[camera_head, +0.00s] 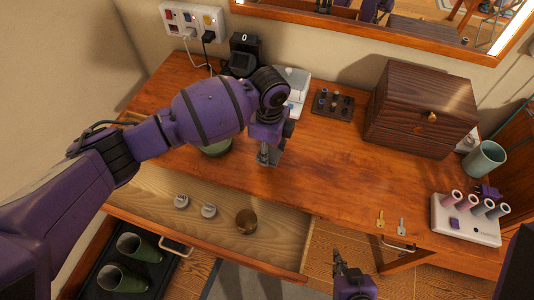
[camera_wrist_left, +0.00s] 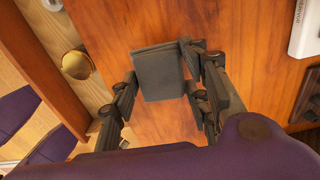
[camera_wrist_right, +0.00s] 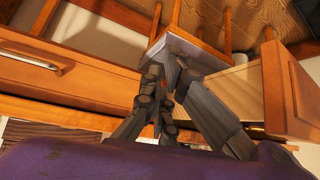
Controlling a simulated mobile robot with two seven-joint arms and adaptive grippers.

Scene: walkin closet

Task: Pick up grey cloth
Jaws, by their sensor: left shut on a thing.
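The grey cloth (camera_wrist_left: 158,74) is a small folded dark grey piece between the fingers of my left gripper (camera_wrist_left: 163,80) in the left wrist view. My left gripper (camera_head: 268,148) is shut on it over the wooden dresser top, behind the open drawer. In the head view the cloth (camera_head: 268,157) shows only as a small grey patch at the fingertips. My right gripper (camera_head: 343,262) is low in front of the dresser, to the right of the open drawer. In the right wrist view its fingers (camera_wrist_right: 166,68) are close together with nothing seen between them.
The open drawer (camera_head: 285,255) holds two small round pale items and a brown cup (camera_head: 246,221). A green dish (camera_head: 216,149) is partly hidden by my left arm. The dresser's middle is clear.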

